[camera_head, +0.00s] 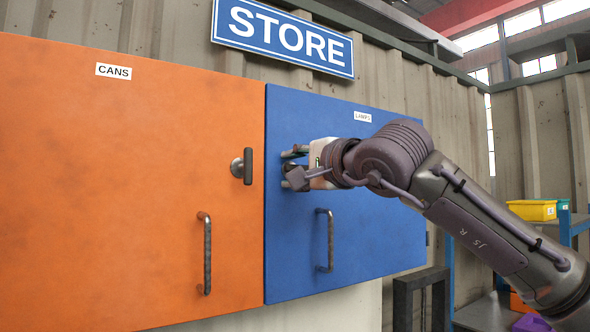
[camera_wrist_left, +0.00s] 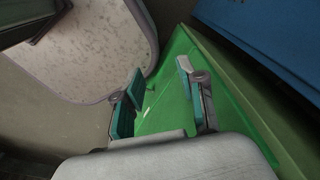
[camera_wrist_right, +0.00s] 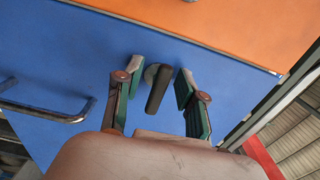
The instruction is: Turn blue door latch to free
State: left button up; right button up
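The blue door (camera_head: 380,245) is closed beside the orange door and has a vertical bar handle (camera_head: 325,240) low down. My right gripper (camera_head: 290,166) is in front of its upper left part, which hides the latch in the head view. In the right wrist view the dark latch (camera_wrist_right: 157,90) stands between the two fingers of my right gripper (camera_wrist_right: 160,80). Its bar points away from the orange door. The fingers are apart, with a gap visible on each side of the latch. My left gripper (camera_wrist_left: 158,90) is open and empty in the left wrist view.
The orange door (camera_head: 110,180) is closed, with its own latch (camera_head: 242,166) and handle (camera_head: 205,253). A STORE sign (camera_head: 283,38) hangs above. At right, a shelf holds a yellow bin (camera_head: 532,210). A green surface (camera_wrist_left: 170,105) lies beyond my left gripper.

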jog(key=v, duration=1.2)
dwell(0.3)
